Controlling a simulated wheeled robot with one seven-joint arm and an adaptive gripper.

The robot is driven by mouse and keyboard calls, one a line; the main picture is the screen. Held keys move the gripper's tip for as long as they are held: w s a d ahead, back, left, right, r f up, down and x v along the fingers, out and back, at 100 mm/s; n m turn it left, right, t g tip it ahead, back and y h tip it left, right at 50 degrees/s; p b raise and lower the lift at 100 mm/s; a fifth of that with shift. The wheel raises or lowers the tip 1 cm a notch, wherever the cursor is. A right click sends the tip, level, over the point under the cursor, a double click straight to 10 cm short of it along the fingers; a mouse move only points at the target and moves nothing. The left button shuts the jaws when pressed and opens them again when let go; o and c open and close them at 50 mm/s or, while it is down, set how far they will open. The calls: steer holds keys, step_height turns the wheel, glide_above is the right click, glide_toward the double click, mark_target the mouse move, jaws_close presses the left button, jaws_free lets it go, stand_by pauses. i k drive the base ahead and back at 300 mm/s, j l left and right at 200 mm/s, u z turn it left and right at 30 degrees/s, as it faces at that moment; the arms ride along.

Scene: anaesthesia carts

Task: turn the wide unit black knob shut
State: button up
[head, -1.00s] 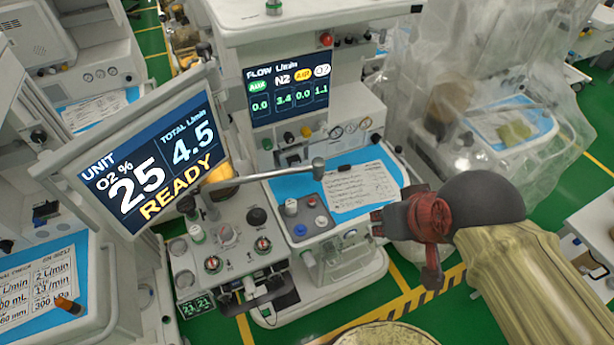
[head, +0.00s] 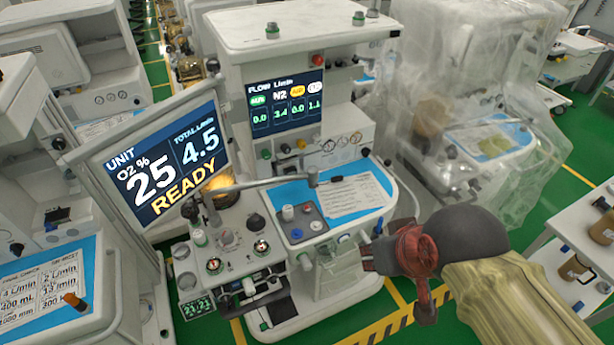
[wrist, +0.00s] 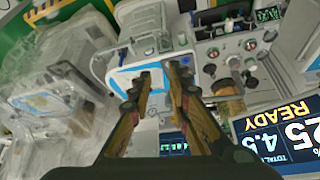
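The wide machine (head: 310,30) stands mid-picture in the head view, with a lit flow screen (head: 285,103) reading 0.0, 3.4, 0.0 and 1.1. A black knob (head: 255,222) stands on its lower left console. I cannot tell which black knob the task names. My gripper (head: 398,284) is open and empty, right of the console and apart from every knob. In the wrist view its fingers (wrist: 158,72) are spread over the blue-topped work surface (wrist: 153,80).
A tilted monitor (head: 160,165) reading READY stands left of the flow screen. A jointed metal arm (head: 265,183) crosses above the console. A plastic-draped machine (head: 480,130) stands to the right, and a white cart (head: 575,240) at the right edge. Green floor shows between them.

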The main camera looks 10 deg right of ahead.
mark_target(285, 148)
steer(key=i+j, duration=0.15)
steer(key=j, duration=0.3)
steer(key=i+j+z, duration=0.1)
steer(key=j, duration=0.35)
steer(key=i+j, duration=0.15)
steer(key=j, duration=0.3)
steer(key=i+j, duration=0.1)
steer(key=j, duration=0.4)
steer(key=z, duration=0.05)
